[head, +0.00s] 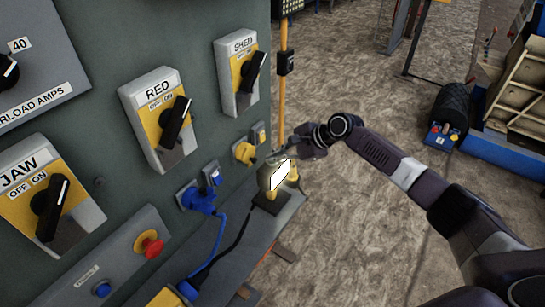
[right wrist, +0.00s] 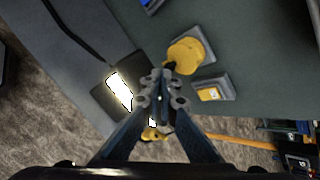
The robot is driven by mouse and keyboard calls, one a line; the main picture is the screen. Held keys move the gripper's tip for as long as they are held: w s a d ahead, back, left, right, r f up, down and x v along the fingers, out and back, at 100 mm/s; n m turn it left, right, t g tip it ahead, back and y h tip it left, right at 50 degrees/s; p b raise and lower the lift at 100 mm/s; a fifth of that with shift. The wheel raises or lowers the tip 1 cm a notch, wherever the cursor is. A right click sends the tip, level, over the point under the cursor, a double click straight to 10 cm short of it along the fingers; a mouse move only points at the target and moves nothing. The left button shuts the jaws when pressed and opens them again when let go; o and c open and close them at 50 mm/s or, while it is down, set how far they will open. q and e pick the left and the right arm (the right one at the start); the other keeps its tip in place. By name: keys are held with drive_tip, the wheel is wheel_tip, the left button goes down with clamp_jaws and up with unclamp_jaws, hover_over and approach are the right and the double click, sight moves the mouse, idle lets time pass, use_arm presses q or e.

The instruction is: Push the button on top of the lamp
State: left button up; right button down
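The lamp (head: 267,180) has a glowing white panel and yellow parts and stands on a black base (head: 263,203) on the grey ledge. My right gripper (head: 279,161) is at the lamp's top in the head view and hides most of it. In the right wrist view the fingers (right wrist: 160,88) are together with nothing seen between them. There the lit panel (right wrist: 120,91) shows left of the fingertips. The button is hidden, and I cannot tell whether the fingertips touch it. My left gripper is not in view.
The grey control cabinet (head: 110,45) with black rotary switches stands left. Blue and yellow plugs (head: 243,152) stick out near the lamp. A red button (head: 149,244) and cables lie lower left. A yellow post (head: 283,95) rises behind the lamp.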

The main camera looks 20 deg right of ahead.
drive_tip(key=shift+s+d+f, duration=0.1)
drive_tip(key=shift+s+f, duration=0.1)
drive_tip(key=shift+f, duration=0.25)
drive_tip(key=shift+s+d+f, duration=0.1)
drive_tip(key=shift+s+f, duration=0.05)
drive_tip(key=shift+f, duration=0.25)
drive_tip(key=shift+r+p, duration=0.1)
drive_tip(key=shift+p, duration=0.35)
drive_tip(key=r+p, duration=0.6)
drive_tip(key=shift+w+r+p, duration=0.25)
drive_tip(key=shift+w+p, duration=0.05)
drive_tip(key=shift+w, duration=0.1)
drive_tip(key=shift+a+f, duration=0.1)
drive_tip(key=shift+w, duration=0.1)
